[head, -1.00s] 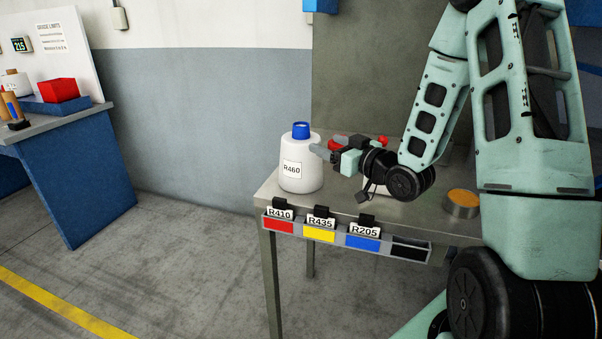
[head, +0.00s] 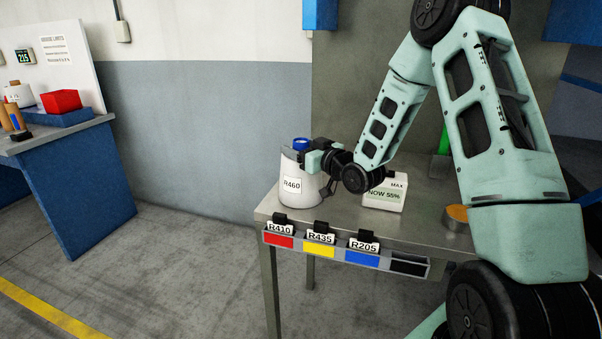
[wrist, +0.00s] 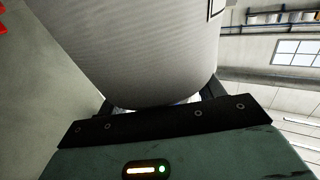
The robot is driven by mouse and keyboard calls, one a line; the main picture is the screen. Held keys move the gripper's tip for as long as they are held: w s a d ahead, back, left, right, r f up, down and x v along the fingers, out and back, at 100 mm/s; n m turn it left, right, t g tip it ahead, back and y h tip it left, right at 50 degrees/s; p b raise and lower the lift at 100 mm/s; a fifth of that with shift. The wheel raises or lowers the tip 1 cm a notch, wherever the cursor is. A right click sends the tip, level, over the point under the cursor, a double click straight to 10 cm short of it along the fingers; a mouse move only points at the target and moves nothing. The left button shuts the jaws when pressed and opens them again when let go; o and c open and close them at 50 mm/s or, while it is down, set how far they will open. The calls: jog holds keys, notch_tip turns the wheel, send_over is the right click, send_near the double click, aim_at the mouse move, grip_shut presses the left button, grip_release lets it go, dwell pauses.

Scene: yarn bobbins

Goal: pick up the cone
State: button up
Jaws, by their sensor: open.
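The cone (head: 299,187) is white with a blue top and an R460 label. It stands at the left end of the metal table (head: 420,222). My gripper (head: 297,156) is at its upper part, just below the blue top, reaching in from the right. In the wrist view the pale side of the cone (wrist: 140,50) fills the upper middle, between my two dark fingers. The jaws are open around it. The gripper hides part of the cone's upper right side, and I cannot tell whether the fingers touch it.
A white box reading NOW 55% (head: 384,194) stands right of the cone. An orange-topped tin (head: 457,217) is farther right. A rack with red, yellow, blue and black slots (head: 345,254) lines the front edge. A blue bench (head: 75,195) stands at left.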

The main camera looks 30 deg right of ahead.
grip_shut()
dwell(0.3)
jog(key=shift+r+b, duration=0.45)
jog(key=shift+r, duration=4.6)
